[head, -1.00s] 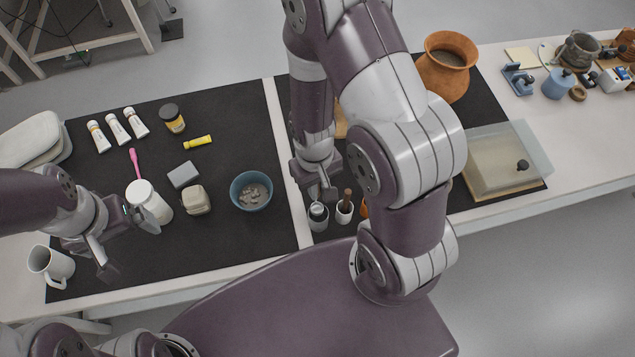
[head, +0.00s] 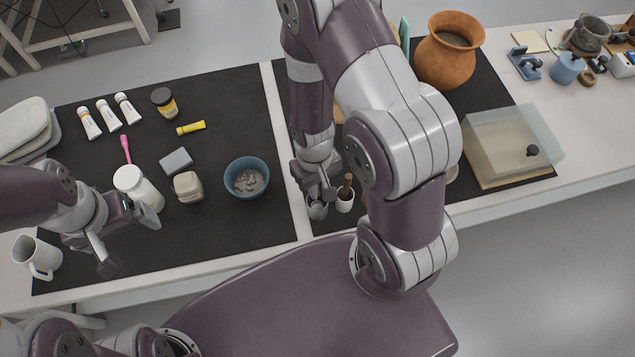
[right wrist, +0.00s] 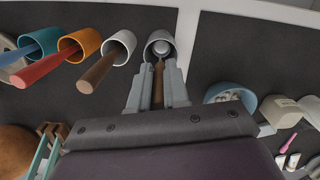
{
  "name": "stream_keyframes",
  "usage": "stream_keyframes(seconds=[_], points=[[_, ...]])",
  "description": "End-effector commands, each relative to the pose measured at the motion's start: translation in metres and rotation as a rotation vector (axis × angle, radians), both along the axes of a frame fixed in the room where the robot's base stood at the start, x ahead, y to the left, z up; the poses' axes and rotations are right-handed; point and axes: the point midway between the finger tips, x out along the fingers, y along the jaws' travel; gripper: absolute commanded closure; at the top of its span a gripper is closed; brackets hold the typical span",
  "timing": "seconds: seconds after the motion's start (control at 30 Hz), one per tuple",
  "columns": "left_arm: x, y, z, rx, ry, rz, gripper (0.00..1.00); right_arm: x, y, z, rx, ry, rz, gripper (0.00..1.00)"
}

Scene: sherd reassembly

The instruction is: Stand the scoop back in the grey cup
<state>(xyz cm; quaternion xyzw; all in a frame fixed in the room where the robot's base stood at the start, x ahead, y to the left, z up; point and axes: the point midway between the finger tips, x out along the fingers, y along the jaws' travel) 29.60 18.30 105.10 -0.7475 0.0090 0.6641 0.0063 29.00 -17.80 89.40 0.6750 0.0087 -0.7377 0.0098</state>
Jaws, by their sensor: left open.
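The grey cup (right wrist: 160,36) is straight ahead of my right gripper (right wrist: 158,92) in the right wrist view; in the head view the cup (head: 317,211) is partly hidden under that gripper. The scoop's brown handle (right wrist: 158,82) lies between the two fingers, which appear closed on it. The scoop's pale round end shows within the cup's mouth; how deep it sits, I cannot tell. My left gripper (head: 130,240) is open and empty, beside a white jar (head: 138,188) at the left.
A white cup (right wrist: 118,44) with a brown-handled tool stands beside the grey cup, then an orange cup (right wrist: 82,42) and a blue cup (right wrist: 40,40), each with a tool. A blue bowl (head: 247,178) with sherds is left of my right gripper. A clay pot (head: 445,62) stands behind.

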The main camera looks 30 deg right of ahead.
Motion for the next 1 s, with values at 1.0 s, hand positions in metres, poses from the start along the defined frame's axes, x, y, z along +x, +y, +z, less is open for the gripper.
stream_keyframes(seconds=[1.0], points=[[0.0,0.0,0.008,0.0,0.0,0.0,0.0,0.011,0.0,0.12,0.0,-0.002,0.0,0.55]])
